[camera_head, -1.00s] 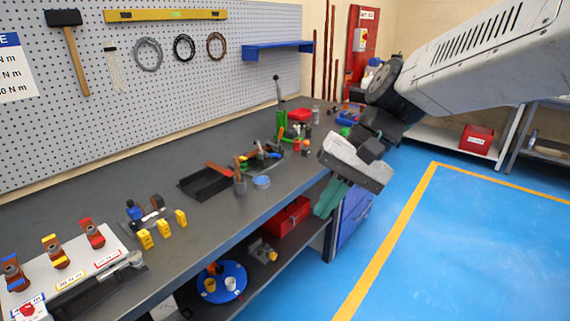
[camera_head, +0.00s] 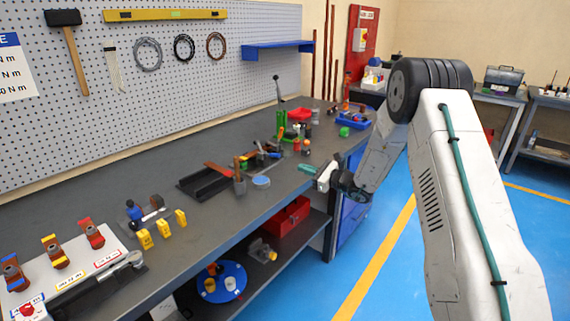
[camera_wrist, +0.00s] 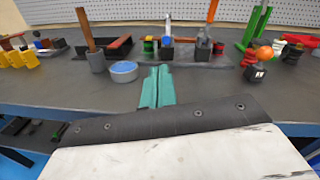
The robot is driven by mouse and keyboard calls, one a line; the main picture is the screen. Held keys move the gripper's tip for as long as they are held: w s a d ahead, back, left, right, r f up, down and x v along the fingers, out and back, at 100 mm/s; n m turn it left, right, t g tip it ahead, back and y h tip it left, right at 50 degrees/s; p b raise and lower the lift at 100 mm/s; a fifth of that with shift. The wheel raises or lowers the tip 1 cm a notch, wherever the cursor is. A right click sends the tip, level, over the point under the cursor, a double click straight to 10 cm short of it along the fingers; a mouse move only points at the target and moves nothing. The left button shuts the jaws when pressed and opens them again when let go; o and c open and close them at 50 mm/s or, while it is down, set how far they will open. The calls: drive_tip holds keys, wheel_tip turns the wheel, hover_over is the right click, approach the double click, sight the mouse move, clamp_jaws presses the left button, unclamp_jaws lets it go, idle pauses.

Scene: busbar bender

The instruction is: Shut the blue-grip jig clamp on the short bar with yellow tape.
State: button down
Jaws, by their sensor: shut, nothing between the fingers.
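My gripper (camera_head: 308,169) is at the bench's front edge in the head view, its teal fingers (camera_wrist: 157,86) together and empty in the wrist view. Beyond them in the wrist view is a dark jig plate (camera_wrist: 190,57) carrying small clamps. The jig (camera_head: 262,160) also shows small at mid-bench in the head view. My gripper is apart from it, on the near side. I cannot make out the short bar or its yellow tape.
A grey cup (camera_wrist: 97,61) holding a brown handle and a blue-topped round tin (camera_wrist: 124,70) stand left of the fingers. A green stand (camera_wrist: 255,30) and small coloured parts are at right. A black tray (camera_head: 205,182) lies left. Bare bench lies between fingers and jig.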

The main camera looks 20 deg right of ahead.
drive_tip(key=shift+w+d+f+m, duration=0.35)
drive_tip(key=shift+d+f+m, duration=0.2)
drive_tip(key=shift+f, duration=0.1)
drive_tip(key=x, duration=1)
drive_tip(key=shift+w+d, duration=0.1)
drive_tip(key=shift+d, duration=0.05)
drive_tip(key=shift+r+h, duration=0.15)
drive_tip(key=shift+h, duration=0.15)
drive_tip(key=shift+d+r, duration=0.1)
drive_tip(key=shift+r, duration=0.15)
